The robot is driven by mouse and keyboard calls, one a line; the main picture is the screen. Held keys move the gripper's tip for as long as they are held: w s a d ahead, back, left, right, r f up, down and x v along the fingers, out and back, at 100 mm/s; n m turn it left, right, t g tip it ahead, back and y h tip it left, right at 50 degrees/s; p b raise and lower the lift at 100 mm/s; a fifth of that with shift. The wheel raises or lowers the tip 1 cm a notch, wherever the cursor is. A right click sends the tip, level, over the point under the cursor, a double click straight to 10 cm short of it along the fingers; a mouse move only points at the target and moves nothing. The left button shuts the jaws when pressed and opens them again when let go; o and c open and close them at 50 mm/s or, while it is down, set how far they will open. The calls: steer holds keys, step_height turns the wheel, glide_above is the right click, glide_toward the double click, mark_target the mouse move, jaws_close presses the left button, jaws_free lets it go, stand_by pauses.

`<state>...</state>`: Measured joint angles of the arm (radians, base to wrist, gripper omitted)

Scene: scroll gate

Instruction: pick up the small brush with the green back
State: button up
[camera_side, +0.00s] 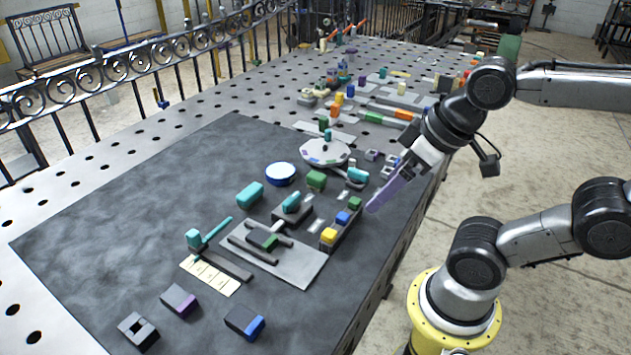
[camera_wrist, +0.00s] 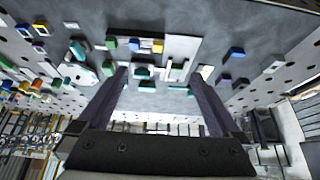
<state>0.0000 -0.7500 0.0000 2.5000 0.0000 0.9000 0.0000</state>
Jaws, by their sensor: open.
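Several small green-topped pieces lie on the dark mat, and I cannot tell for certain which is the brush. One dark piece with a green top (camera_side: 264,240) lies among bars on the grey plate. A green block (camera_side: 316,179) stands behind it, near the blue round dish; it also shows in the wrist view (camera_wrist: 108,68). A smaller green block (camera_side: 355,203) sits at the far end of a dark holder. My gripper (camera_side: 372,207) hangs above the mat's right edge, apart from all of them. In the wrist view its purple fingers (camera_wrist: 158,74) are wide apart and empty.
The dark holder also has blue (camera_side: 342,218) and yellow (camera_side: 328,236) blocks. A teal block (camera_side: 250,193) and the blue round dish (camera_side: 281,173) stand behind. Blue-backed (camera_side: 245,322) and purple-backed (camera_side: 180,302) pieces lie in front. The mat's left side is clear.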

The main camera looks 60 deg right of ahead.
steer(key=shift+c, duration=0.2)
steer(key=w+d+r+m+g, duration=0.1)
steer(key=w+d+r+m, duration=0.1)
steer(key=w+r+m, duration=0.3)
steer(key=w+d+r+m+g, duration=0.1)
steer(key=w+d+r+m, duration=0.1)
steer(key=w+m, duration=0.55)
steer(key=m+g, duration=0.4)
steer(key=m, duration=0.2)
glide_above(317, 175)
step_height(317, 175, down, 12)
steer(key=f, duration=0.1)
steer(key=shift+n, duration=0.25)
steer(key=f, duration=0.6)
steer(key=shift+a+f, duration=0.15)
steer(key=shift+a, duration=0.05)
steer(key=shift+d+f, duration=0.2)
steer(key=shift+f, duration=2.8)
